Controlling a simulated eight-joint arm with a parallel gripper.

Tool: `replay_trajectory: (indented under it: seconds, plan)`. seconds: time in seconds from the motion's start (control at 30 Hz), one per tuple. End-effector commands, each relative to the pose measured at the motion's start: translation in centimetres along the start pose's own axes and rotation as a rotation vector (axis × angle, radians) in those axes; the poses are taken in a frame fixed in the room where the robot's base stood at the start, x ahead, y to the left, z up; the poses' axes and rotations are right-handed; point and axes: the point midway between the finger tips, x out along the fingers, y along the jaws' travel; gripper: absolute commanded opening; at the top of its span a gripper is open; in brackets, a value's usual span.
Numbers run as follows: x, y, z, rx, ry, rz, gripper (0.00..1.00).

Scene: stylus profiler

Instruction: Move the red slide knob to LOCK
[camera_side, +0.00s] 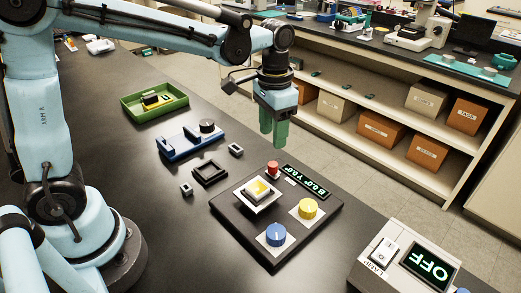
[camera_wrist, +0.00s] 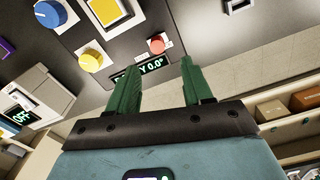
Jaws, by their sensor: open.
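The red slide knob (camera_side: 272,168) is a small red piece at the back edge of a dark control panel (camera_side: 228,211). In the wrist view the red knob (camera_wrist: 157,45) sits beside a lit display (camera_wrist: 150,66) partly hidden by my fingers. The display's readable part ends in "Y 0.0°". No LOCK marking is legible. My gripper (camera_side: 272,138) has green fingers, points down and is empty above the panel's back edge, apart from the knob. In the wrist view my gripper (camera_wrist: 155,68) shows its two fingers apart with nothing between them.
The panel also bears a yellow knob (camera_side: 308,207), a blue knob (camera_side: 275,235) and a square yellow piece (camera_side: 258,188). A lamp box (camera_side: 385,253) reading OFF stands at the right. A blue fixture (camera_side: 185,145) and a green tray (camera_side: 135,113) lie at the left.

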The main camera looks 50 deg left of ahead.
Motion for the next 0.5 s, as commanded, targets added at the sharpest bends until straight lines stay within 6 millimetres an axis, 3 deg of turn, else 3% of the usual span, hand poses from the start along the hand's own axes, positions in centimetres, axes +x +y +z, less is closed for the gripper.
replay_trajectory:
  seconds: [0.2, 0.5]
  plan:
    - [-2.6, 0.0, 0.0, 0.000, 0.000, -0.001, 0.50]
    - [-3.5, 0.0, 0.0, -0.001, 0.000, -0.001, 0.50]
